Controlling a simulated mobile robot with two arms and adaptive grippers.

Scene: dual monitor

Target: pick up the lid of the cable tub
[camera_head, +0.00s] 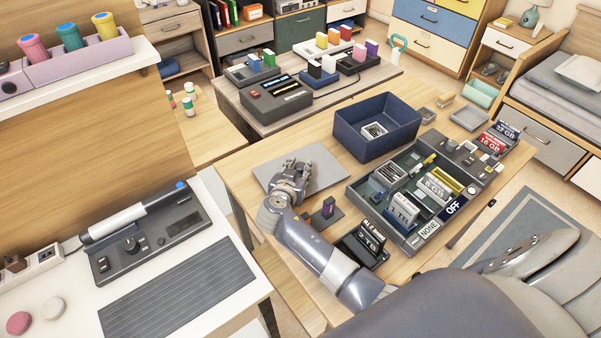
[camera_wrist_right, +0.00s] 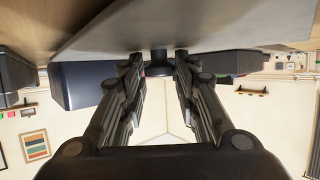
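The lid (camera_head: 322,166) is a flat grey plate lying on the wooden table, left of the open navy cable tub (camera_head: 350,140). My right gripper (camera_head: 291,172) is over the lid and hides its middle. In the right wrist view the pale lid (camera_wrist_right: 230,22) spans the top. There the right gripper (camera_wrist_right: 159,57) has its fingers apart, one on each side of a dark knob (camera_wrist_right: 158,70) on the lid; I see no clear contact. A navy box, apparently the tub (camera_wrist_right: 85,85), shows behind the left finger. My left gripper is not in view.
Right of my arm is a grey-green sorting tray (camera_head: 411,243) with several labelled parts. A dark holder (camera_head: 361,247) and small purple and orange blocks (camera_head: 328,208) sit close to my forearm. The tub holds a small pale item (camera_head: 374,131).

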